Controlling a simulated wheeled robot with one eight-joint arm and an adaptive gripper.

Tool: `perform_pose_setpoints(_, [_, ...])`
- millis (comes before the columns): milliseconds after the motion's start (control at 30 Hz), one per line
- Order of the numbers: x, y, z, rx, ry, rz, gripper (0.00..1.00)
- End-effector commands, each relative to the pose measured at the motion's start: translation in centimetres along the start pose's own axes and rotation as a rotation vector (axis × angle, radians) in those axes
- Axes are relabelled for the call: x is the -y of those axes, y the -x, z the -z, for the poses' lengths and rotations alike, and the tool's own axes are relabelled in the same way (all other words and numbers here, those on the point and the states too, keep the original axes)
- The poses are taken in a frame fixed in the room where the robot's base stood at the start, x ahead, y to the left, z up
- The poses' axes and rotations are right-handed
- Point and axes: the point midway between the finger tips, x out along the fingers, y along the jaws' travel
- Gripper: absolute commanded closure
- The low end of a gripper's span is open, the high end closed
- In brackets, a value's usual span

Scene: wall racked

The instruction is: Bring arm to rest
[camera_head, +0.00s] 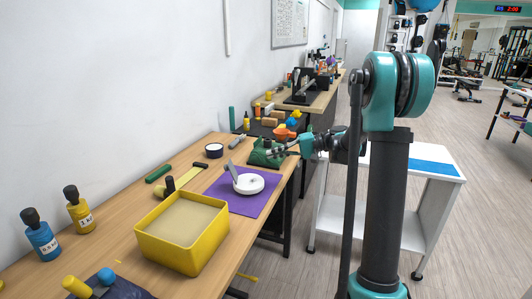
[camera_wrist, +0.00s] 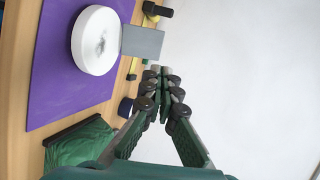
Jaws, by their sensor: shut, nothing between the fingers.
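My gripper (camera_head: 280,152) reaches in from the right over the edge of the workbench, in front of a dark green object. In the wrist view my gripper (camera_wrist: 163,70) has its fingertips together with nothing between them. It is apart from the white round disc (camera_wrist: 98,40), which lies on a purple mat (camera_wrist: 60,95) with a grey plate beside it. The disc (camera_head: 250,184) and mat (camera_head: 232,203) also show in the head view. The green object (camera_wrist: 80,145) is partly cut off in the wrist view.
The wooden bench (camera_head: 110,255) runs along the white wall. It carries a yellow box (camera_head: 172,255), a blue bottle (camera_head: 40,238), a yellow bottle (camera_head: 79,212) and a dark cup (camera_head: 214,151). A white cart (camera_head: 412,195) stands behind my arm. Open floor lies to the right.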

Motion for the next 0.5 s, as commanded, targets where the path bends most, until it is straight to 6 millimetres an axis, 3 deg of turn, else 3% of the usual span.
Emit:
perform_pose_setpoints(167, [-1.6,-0.4,-2.7,-0.031,-0.014,-0.116,1.0])
perform_pose_setpoints(333, [-5.6,-0.5,-7.8,-0.098,-0.024,-0.354,1.0])
perform_pose_setpoints(500, [-10.3,1.1,-13.5,-0.169,-0.007,-0.605,1.0])
